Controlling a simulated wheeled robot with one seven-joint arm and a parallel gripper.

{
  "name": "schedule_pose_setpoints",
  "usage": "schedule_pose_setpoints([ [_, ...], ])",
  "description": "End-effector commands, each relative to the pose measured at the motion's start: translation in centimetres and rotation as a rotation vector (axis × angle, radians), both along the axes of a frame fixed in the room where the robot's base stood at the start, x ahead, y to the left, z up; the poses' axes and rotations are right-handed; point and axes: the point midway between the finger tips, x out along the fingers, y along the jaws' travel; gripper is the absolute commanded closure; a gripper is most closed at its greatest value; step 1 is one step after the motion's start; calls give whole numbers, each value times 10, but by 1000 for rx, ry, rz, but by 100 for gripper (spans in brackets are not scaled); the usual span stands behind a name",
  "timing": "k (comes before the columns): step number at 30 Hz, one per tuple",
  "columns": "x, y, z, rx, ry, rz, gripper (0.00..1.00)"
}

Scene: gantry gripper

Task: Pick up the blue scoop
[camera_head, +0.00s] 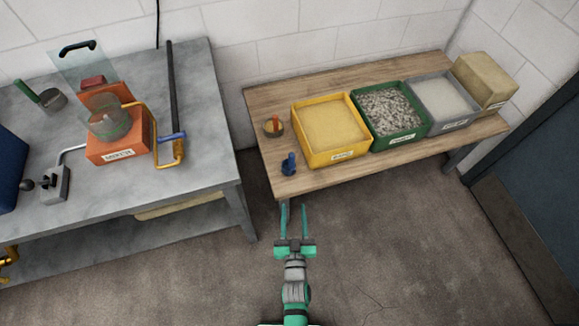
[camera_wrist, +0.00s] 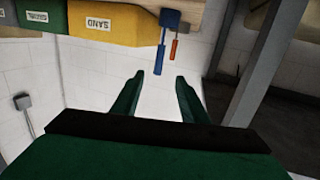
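My gripper (camera_head: 294,210) is open and empty, just off the table's front edge and a little below the scoop in the head view. In the wrist view the two green fingers (camera_wrist: 158,80) stand apart with only wall between them, and the scoop lies beyond their tips.
An orange-handled tool (camera_head: 274,125) sits behind the scoop. The yellow sand bin (camera_head: 336,157), green gravel bin (camera_head: 397,139) and grey bin (camera_head: 455,124) stand rightward on the wooden table (camera_head: 262,98). A grey metal bench (camera_head: 200,180) stands at left. Floor to the right is clear.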

Motion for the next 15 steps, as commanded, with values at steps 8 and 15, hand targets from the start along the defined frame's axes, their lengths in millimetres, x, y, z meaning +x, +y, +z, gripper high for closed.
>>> schedule_pose_setpoints([
  [8, 103, 2, -10, 14, -50, 9, 60],
  [15, 139, 4, -10, 21, -63, 13, 60],
])
